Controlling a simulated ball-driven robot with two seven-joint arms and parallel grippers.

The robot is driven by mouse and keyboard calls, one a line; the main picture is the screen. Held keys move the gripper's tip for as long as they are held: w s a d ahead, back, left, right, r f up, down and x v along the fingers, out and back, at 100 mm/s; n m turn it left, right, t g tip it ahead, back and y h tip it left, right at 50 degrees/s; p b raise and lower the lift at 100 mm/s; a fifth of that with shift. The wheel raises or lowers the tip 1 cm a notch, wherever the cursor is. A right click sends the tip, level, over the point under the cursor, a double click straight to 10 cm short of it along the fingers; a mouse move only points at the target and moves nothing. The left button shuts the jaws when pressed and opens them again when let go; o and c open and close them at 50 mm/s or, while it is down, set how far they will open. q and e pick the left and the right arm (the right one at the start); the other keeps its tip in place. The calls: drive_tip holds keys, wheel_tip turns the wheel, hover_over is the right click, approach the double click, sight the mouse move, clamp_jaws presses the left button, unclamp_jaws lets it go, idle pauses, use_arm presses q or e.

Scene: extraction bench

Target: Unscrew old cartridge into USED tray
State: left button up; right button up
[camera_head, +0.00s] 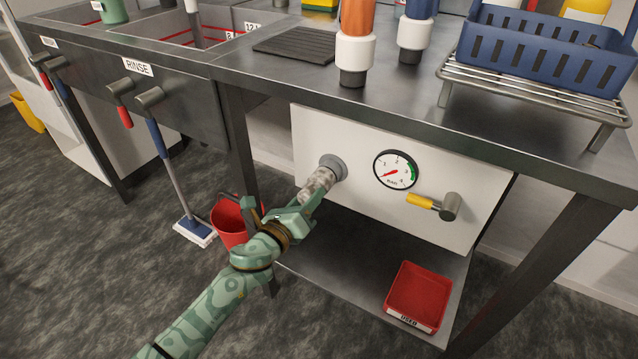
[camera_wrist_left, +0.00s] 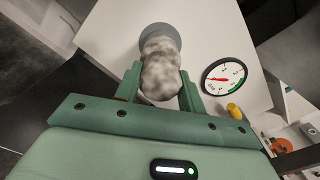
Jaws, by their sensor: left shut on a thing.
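The old cartridge (camera_head: 318,184) is a mottled grey-white cylinder. Its far end meets a round grey socket (camera_head: 336,165) on the white panel under the bench. My left gripper (camera_head: 307,200) is shut on its near end. In the left wrist view the cartridge (camera_wrist_left: 160,70) lies between the two green fingers, in line with the grey socket (camera_wrist_left: 159,35). I cannot tell how deep it is seated. The red USED tray (camera_head: 421,293) sits empty on the lower shelf, to the right of and below the gripper. My right gripper is out of view.
A pressure gauge (camera_head: 395,170) and a yellow-handled valve (camera_head: 436,204) are right of the socket. The bench top (camera_head: 480,123) overhangs the panel. A red bucket (camera_head: 231,222) and a mop (camera_head: 193,229) stand at the left. The lower shelf (camera_head: 345,262) is clear left of the tray.

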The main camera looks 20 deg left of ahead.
use_arm(q)
drive_tip(key=shift+a+f, duration=0.2)
drive_tip(key=shift+a, duration=0.05)
drive_tip(key=shift+p+v, duration=0.35)
drive_tip(key=shift+v, duration=0.75)
drive_tip(key=shift+s+r, duration=0.3)
drive_tip(key=shift+s, duration=0.6)
drive_tip(key=shift+p+v, duration=0.35)
drive_tip(key=shift+v, duration=0.6)
drive_tip(key=shift+a, duration=0.1)
